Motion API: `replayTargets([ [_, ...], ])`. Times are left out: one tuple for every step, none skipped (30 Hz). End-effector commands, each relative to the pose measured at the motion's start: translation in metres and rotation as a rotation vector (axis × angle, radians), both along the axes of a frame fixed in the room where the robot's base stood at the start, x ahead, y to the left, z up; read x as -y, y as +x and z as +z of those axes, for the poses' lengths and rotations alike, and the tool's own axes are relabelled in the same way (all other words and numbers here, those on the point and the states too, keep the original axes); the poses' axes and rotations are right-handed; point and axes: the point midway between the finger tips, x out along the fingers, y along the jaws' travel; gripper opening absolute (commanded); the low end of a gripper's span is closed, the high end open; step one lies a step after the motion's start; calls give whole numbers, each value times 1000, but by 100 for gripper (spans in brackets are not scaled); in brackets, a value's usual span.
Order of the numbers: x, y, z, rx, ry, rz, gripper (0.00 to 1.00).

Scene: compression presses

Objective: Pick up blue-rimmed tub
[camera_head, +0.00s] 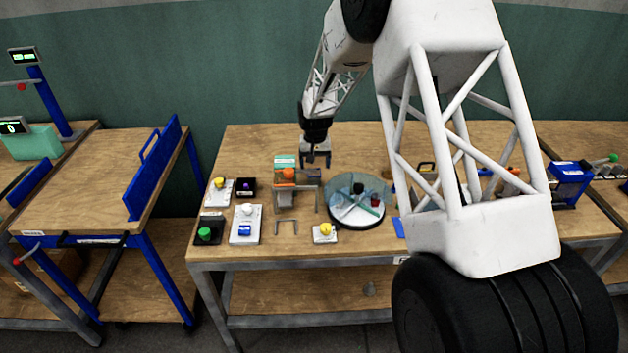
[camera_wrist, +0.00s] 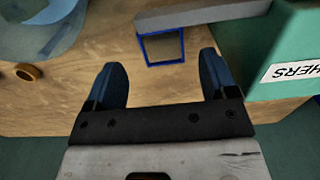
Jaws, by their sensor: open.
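The blue-rimmed tub (camera_wrist: 163,48) shows in the wrist view as a small square container with a blue rim, standing on the wooden bench. A grey bar covers its far edge. My gripper (camera_wrist: 162,76) is open and empty, its two dark blue fingers apart, with the tub just beyond the fingertips and between their lines. In the head view my gripper (camera_head: 316,162) hangs near the back of the bench, behind and right of the small press.
A teal labelled box (camera_wrist: 285,60) stands close to the right finger in the wrist view. The grey bar (camera_wrist: 200,14) lies across the top. A clear round turntable (camera_head: 358,200) stands right of the press (camera_head: 296,192). Several buttons and switches sit at the bench's left.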

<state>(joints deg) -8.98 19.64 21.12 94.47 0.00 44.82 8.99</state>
Motion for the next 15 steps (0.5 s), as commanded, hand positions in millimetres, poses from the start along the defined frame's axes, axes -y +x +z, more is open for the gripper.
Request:
replayTargets([
  [0,0,-4,0,0,0,79],
  [0,0,-5,0,0,0,79],
  [0,0,-6,0,0,0,79],
  [0,0,-7,0,0,0,79],
  [0,0,-7,0,0,0,79],
  [0,0,-7,1,0,0,79],
  [0,0,-7,1,0,0,79],
  [0,0,-7,1,0,0,79],
  [0,0,-7,1,0,0,79],
  [0,0,-6,1,0,0,79],
  [0,0,-6,1,0,0,79],
  [0,0,-7,1,0,0,79],
  [0,0,-7,0,0,0,79],
  [0,0,-8,0,0,0,79],
  [0,0,-9,0,0,0,79],
])
